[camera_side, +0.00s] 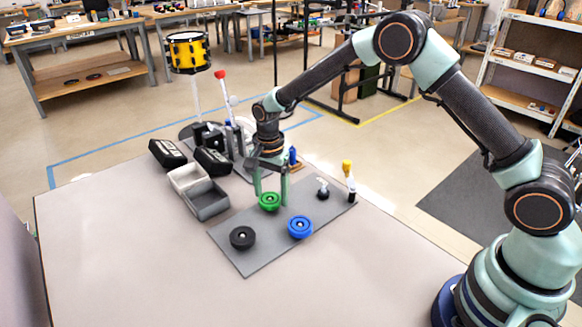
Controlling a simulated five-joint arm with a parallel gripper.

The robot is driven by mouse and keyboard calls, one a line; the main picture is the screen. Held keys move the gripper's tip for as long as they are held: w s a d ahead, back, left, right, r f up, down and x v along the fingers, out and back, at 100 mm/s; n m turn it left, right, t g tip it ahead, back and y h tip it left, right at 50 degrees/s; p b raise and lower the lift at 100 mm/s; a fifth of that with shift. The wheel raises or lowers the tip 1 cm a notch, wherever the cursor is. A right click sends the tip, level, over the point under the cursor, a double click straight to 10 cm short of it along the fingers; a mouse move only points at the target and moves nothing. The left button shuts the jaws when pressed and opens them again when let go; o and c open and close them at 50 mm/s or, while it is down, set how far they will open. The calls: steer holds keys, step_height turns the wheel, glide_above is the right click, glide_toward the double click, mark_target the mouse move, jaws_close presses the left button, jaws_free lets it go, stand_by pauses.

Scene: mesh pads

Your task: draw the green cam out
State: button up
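The green cam (269,201) is a round green disc with a paler centre, at the left-back part of the grey mat. My gripper (271,200) points down over it from behind. Its two pale green fingers are spread wide, one at each side of the cam. The fingertips come down close to the cam's edges. I cannot tell whether they touch it or leave a small gap. The cam appears at mat level, and what is under it is hidden.
A yellow-topped tool (348,180) stands at the mat's right corner. The table's front is clear.

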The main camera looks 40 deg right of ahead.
steer(key=c, duration=0.9)
steer(key=shift+r, duration=1.8)
steer(key=shift+r, duration=1.5)
